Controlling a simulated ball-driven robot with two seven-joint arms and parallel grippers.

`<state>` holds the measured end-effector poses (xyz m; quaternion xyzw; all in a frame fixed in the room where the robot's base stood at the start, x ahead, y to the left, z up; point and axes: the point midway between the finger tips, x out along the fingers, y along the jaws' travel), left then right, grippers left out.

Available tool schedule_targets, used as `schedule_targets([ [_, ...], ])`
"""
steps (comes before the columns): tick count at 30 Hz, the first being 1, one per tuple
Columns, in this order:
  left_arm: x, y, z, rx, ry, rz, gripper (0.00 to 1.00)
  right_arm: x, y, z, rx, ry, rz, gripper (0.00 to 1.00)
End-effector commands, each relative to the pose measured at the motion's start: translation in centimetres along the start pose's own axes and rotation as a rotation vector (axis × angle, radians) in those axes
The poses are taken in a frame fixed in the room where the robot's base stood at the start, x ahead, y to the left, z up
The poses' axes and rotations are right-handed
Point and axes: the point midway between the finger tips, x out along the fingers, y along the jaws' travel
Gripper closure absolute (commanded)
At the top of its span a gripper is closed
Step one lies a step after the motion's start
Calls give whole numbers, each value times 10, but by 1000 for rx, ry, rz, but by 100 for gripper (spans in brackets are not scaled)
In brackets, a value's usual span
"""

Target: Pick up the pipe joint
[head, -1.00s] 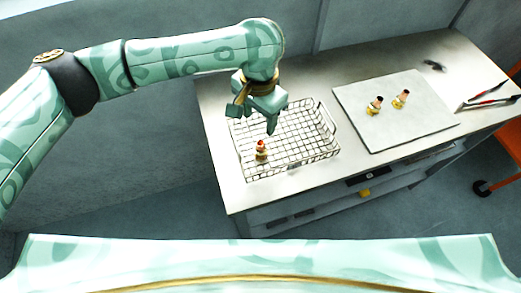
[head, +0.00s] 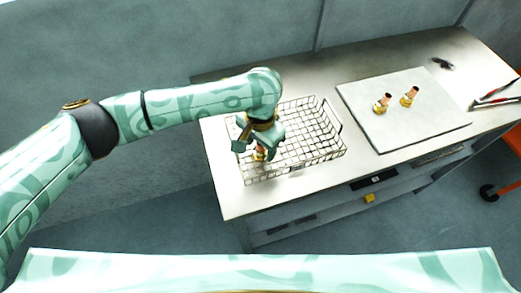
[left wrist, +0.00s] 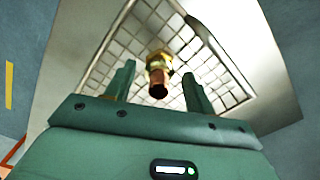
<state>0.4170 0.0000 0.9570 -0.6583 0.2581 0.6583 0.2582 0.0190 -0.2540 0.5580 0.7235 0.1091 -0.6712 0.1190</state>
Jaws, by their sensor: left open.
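A pipe joint (head: 259,154) of brass with a copper end stands in the wire basket (head: 330,154), near its left front part. In the left wrist view the pipe joint (left wrist: 158,75) shows between the two fingers, its copper end toward the camera. My left gripper (head: 262,150) is over it from above and partly hides it in the head view. In the left wrist view the left gripper (left wrist: 158,80) is open, with a gap on both sides of the joint. My right gripper is not in view.
Two similar pipe joints (head: 382,103) (head: 410,96) stand on a pale board (head: 400,128) to the right of the basket. Red-handled tools (head: 492,102) lie at the right edge of the worktop (head: 232,204). A wall runs behind.

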Motion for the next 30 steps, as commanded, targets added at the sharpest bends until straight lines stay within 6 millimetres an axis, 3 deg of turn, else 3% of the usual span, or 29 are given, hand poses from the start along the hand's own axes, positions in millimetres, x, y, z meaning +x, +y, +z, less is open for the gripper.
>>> schedule_targets([
  [2,-1,0,0,0,0,0,52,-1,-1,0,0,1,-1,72],
  [7,-1,0,0,0,1,0,99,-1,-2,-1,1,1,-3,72],
  [20,-12,0,0,0,3,-1,100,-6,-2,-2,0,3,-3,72],
  [25,-39,0,-1,1,3,-2,100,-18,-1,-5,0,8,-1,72],
  [30,-73,30,-7,4,5,-1,100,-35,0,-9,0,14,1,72],
])
